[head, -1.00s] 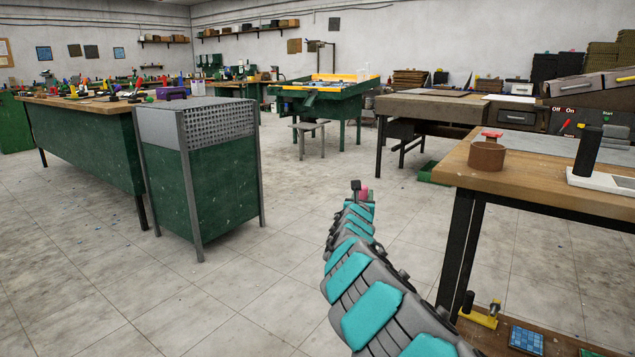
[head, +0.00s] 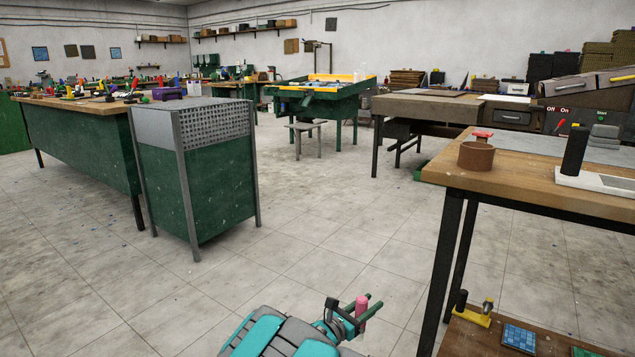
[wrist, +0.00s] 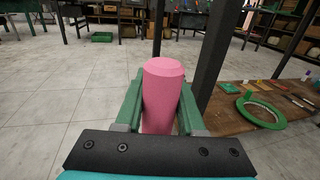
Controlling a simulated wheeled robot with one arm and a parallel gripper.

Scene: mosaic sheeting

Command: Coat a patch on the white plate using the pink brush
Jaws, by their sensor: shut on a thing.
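My gripper (head: 366,312) is low at the bottom of the head view, over open floor to the left of the wooden table. It is shut on the pink brush (head: 361,304). In the wrist view the brush (wrist: 163,95) shows as a thick pink cylinder between the green fingers; no bristles can be seen. A flat white plate-like piece (head: 565,178) with a grey area lies on the wooden table at the right. A black upright cylinder stands at it. My gripper is well apart from this piece.
The wooden table (head: 520,182) has black legs and a lower shelf (head: 465,340) holding a blue tile and a yellow tool. A brown round pot (head: 476,156) stands near its corner. A green cabinet (head: 215,185) stands at left. The floor between is clear.

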